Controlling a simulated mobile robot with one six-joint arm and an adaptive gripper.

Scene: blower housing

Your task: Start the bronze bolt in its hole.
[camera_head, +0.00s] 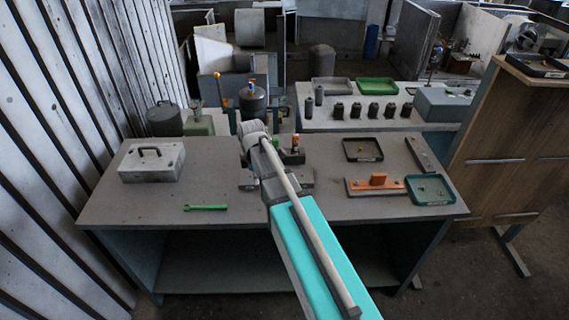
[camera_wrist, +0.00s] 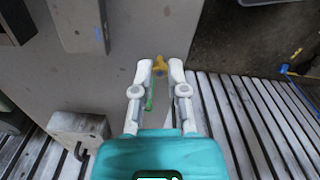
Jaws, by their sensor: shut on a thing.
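The bronze bolt (camera_wrist: 160,66) shows yellow between my fingertips in the wrist view. My gripper (camera_wrist: 160,70) is shut on it, above the grey bench top. In the head view my own arm crosses the bench, and I cannot make out the gripper or the bolt there. A grey block (camera_wrist: 80,24) and a dark block (camera_wrist: 14,22) stand at upper left in the wrist view, apart from the bolt. In the head view a dark fixture with an orange top (camera_head: 294,152) stands just right of my arm. I cannot make out the bolt's hole in either view.
A green wrench (camera_head: 206,207) lies on the bench (camera_head: 130,206); a pale case (camera_head: 152,162) stands at left. Orange part (camera_head: 378,180), black tray (camera_head: 363,150) and green tray (camera_head: 430,189) are at right. The bench's front left is mostly clear. A ribbed wall (camera_head: 40,150) borders the left.

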